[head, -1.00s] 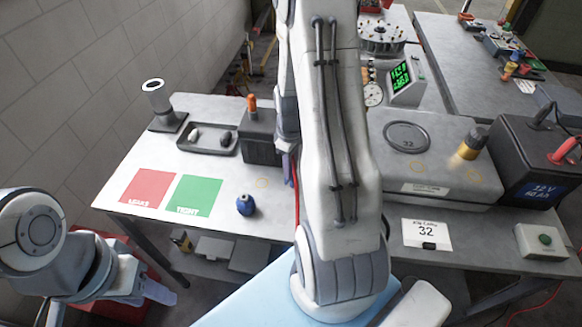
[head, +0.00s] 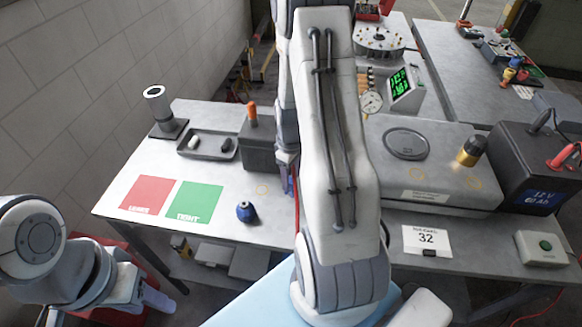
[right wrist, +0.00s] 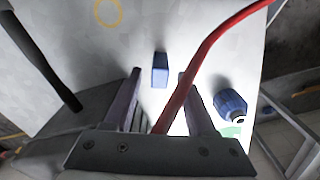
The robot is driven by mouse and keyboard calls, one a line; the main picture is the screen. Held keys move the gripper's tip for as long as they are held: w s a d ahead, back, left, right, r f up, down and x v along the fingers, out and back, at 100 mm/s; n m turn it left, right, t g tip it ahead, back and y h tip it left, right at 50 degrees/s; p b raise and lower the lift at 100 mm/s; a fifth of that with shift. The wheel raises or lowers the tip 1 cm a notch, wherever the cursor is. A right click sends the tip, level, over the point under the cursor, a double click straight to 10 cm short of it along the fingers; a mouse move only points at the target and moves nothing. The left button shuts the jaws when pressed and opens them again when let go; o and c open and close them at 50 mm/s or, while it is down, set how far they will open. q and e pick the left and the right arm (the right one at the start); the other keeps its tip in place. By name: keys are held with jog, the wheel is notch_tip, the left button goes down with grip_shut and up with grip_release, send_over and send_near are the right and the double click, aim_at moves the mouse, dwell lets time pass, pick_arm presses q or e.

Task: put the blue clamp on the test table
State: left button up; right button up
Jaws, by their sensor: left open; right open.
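A small blue block (right wrist: 160,70), which looks like the blue clamp, shows in the right wrist view against the pale tabletop, ahead of the fingertips. In the head view my right arm hides most of that spot. My right gripper (right wrist: 160,92) is open, with nothing between its fingers but a red cable (right wrist: 192,85) crossing the view near its right finger. In the head view it (head: 288,180) points down over the right part of the grey table (head: 125,190). My left gripper (head: 165,298) is open, low at the left in front of the table. I cannot tell which surface is the test table.
Behind are a dark tray (head: 208,146) and a dark box (head: 257,150). A black battery (head: 530,165) stands at the right.

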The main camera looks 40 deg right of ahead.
aim_at(291, 180)
notch_tip(291, 180, up, 12)
jog(key=b, duration=0.1)
jog(key=s+a+r+n, duration=0.1)
jog(key=a+r, duration=0.1)
jog(key=a, duration=0.8)
jog(key=s+a+r+n, duration=0.1)
jog(key=s+a+r, duration=0.1)
jog(key=a, duration=0.8)
jog(key=s+a+n+y, duration=0.1)
jog(key=s+a, duration=1)
jog(key=s, duration=0.2)
jog(key=shift+s+r+n, duration=0.15)
jog(key=shift+r+n, duration=0.15)
jog(key=shift+r, duration=0.15)
